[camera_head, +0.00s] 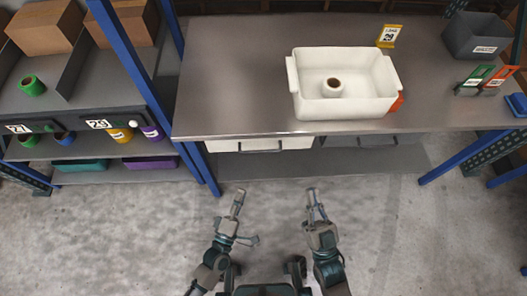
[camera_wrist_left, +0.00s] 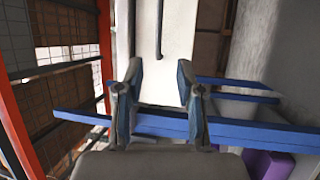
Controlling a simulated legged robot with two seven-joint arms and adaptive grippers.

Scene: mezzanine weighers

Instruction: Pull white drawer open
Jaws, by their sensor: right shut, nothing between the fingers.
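The white drawer (camera_head: 223,146) hangs under the left half of the metal table, with a dark bar handle (camera_head: 260,150) on its front. It looks pushed in. In the left wrist view the white drawer front (camera_wrist_left: 148,65) stands upright in the picture, with its dark handle (camera_wrist_left: 161,30) above and beyond the fingertips. My left gripper (camera_head: 239,194) is in front of and below the drawer, apart from the handle; its two fingers (camera_wrist_left: 158,78) are spread with nothing between them. My right gripper (camera_head: 313,192) is shut and empty, to the right and below the table edge.
A grey drawer (camera_head: 358,141) sits right of the white one. A blue post (camera_head: 202,165) stands left of the drawer. The floor in front is clear.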

